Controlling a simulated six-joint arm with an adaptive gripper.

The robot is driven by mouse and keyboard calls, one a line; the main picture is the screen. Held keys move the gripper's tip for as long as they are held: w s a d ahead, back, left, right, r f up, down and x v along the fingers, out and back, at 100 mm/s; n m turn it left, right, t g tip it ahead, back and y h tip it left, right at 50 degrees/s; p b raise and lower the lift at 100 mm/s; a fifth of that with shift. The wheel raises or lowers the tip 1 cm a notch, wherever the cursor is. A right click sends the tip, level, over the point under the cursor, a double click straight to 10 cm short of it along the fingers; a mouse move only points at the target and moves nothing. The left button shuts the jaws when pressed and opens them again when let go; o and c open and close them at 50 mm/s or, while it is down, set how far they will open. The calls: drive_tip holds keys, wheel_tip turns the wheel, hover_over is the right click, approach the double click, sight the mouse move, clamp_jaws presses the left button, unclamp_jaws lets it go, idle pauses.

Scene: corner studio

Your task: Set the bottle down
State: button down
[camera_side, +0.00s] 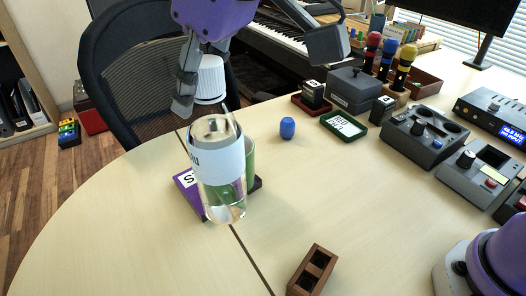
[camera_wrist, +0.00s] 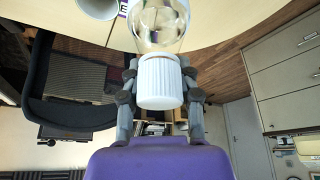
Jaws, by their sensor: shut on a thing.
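The bottle (camera_side: 217,172) is clear with a pale label band and a white ribbed cap (camera_side: 210,78). My gripper (camera_side: 194,100) is shut on the bottle near the cap; one finger is partly hidden behind the cap. In the wrist view, the fingers (camera_wrist: 159,72) stand on both sides of the cap and the bottle (camera_wrist: 158,25) extends toward the top edge.
Grey boxes and devices (camera_side: 424,135) fill the right side. A black chair (camera_side: 130,75) is behind the table edge. The left front of the table is clear.

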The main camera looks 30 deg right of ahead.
drive_tip(key=w+d+f+m+h, duration=0.1)
drive_tip(key=w+d+m+h, duration=0.3)
drive_tip(key=d, duration=0.8)
drive_tip(key=w+d+f+m, duration=0.15)
drive_tip(key=d+m, duration=0.45)
drive_tip(key=d, duration=0.6)
wheel_tip(320, 180, down, 8)
drive_tip(key=shift+w+r+t, duration=0.15)
drive_tip(key=shift+r+t, duration=0.1)
drive_tip(key=shift+t, duration=0.05)
drive_tip(key=shift+d+f, duration=0.1)
drive_tip(key=shift+f, duration=0.05)
drive_tip(key=c, duration=0.6)
unclamp_jaws()
drive_tip(key=shift+o, duration=0.2)
